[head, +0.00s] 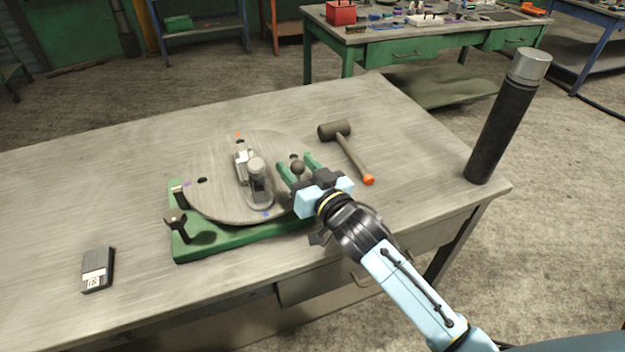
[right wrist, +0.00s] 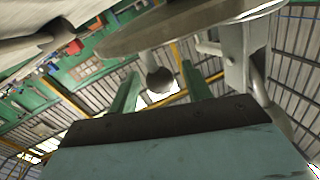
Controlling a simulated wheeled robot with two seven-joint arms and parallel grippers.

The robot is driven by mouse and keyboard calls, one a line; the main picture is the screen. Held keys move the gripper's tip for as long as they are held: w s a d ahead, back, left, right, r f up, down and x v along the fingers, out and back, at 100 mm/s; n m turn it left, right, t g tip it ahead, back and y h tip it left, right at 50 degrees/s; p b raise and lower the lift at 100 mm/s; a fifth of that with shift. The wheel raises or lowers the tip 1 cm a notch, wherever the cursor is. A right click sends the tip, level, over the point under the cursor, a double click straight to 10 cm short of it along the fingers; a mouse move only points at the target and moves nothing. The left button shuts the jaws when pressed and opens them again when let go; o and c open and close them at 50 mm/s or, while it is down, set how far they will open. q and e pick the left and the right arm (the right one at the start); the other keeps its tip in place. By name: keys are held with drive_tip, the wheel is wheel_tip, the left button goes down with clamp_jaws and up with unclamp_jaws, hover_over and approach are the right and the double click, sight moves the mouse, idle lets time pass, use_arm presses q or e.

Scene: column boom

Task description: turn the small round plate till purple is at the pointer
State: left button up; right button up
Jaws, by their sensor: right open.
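The round grey plate (head: 222,196) lies on a green base (head: 205,245) on the table. Its rim carries small colour marks: a purple mark (head: 187,184) at the left, orange at the back, blue at the front. A black forked piece (head: 176,220) stands at the base's front left corner; I cannot tell if it is the pointer. A dark round knob (head: 297,167) stands at the plate's right edge. My right gripper (head: 299,170) is open with its green fingers on either side of the knob. The right wrist view shows the knob (right wrist: 158,78) between the fingers, apart from both.
A grey clamp-like fixture (head: 258,180) stands mid-plate. A mallet (head: 345,145) lies behind my right gripper. A tall black cylinder (head: 503,120) stands at the table's right corner. A small dark box (head: 98,268) lies at front left. The table's left side is mostly clear.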

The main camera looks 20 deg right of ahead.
drive_tip(key=v, duration=1.3)
